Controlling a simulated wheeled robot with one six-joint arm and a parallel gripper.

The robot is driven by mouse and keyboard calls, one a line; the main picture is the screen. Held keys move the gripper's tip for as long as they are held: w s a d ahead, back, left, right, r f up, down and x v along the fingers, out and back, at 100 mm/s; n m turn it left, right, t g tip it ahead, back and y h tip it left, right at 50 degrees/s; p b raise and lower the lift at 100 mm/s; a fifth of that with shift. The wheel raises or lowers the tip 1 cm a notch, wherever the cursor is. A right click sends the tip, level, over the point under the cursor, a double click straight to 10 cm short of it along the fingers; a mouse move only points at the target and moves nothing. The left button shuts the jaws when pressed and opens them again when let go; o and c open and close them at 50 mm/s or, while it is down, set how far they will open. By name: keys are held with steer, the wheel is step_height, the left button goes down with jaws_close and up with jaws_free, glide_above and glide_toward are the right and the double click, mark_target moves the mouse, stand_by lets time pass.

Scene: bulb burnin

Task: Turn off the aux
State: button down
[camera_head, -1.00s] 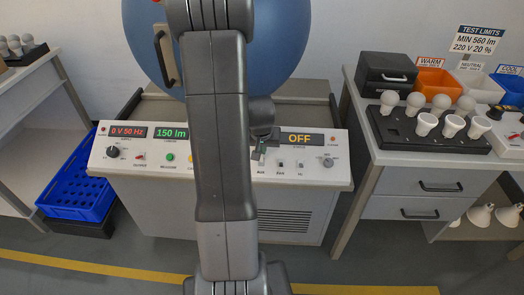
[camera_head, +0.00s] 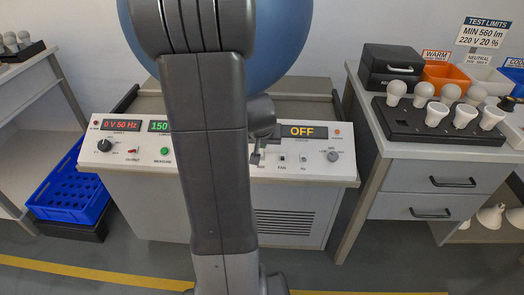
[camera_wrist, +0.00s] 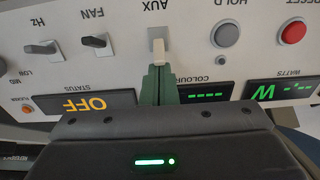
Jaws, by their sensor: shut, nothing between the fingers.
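The AUX switch (camera_wrist: 158,50) has a pale lever and sits under its upside-down label in the wrist view. My gripper (camera_wrist: 158,72) has its green fingers shut together, with nothing held between them. The fingertips are right at the lever's end; I cannot tell whether they touch it. In the head view my gripper (camera_head: 256,157) is low in front of the console (camera_head: 210,182), by the AUX label, and hides the switch. The status display (camera_head: 302,132) reads OFF in orange.
The FAN switch (camera_wrist: 95,42) and Hz switch (camera_wrist: 42,47) sit beside AUX, with the HOLD button (camera_wrist: 226,34) and red RESET button (camera_wrist: 293,32) on its other side. A blue sphere (camera_head: 275,45) stands above the console. A bulb bench (camera_head: 420,172) is at right.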

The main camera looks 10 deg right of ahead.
mark_target(262, 153)
steer(key=shift+s+a+f+t+b, duration=0.1)
steer(key=shift+s+f+t+b, duration=0.25)
steer(key=shift+b, duration=0.85)
steer(key=shift+s+a+t+b, duration=0.15)
steer(key=shift+t+b, duration=0.3)
steer(key=shift+b, duration=0.7)
steer(key=shift+r+b, duration=0.1)
steer(key=shift+b, duration=0.25)
steer(key=shift+s+b, duration=0.4)
steer(key=shift+b, duration=0.85)
steer(key=shift+s, duration=0.1)
steer(key=shift+s+a, duration=0.1)
steer(key=shift+s, duration=0.05)
steer(key=shift+s+a+r, duration=0.2)
steer(key=shift+s+r, duration=0.05)
steer(key=shift+s, duration=0.35)
steer(key=shift+s, duration=0.1)
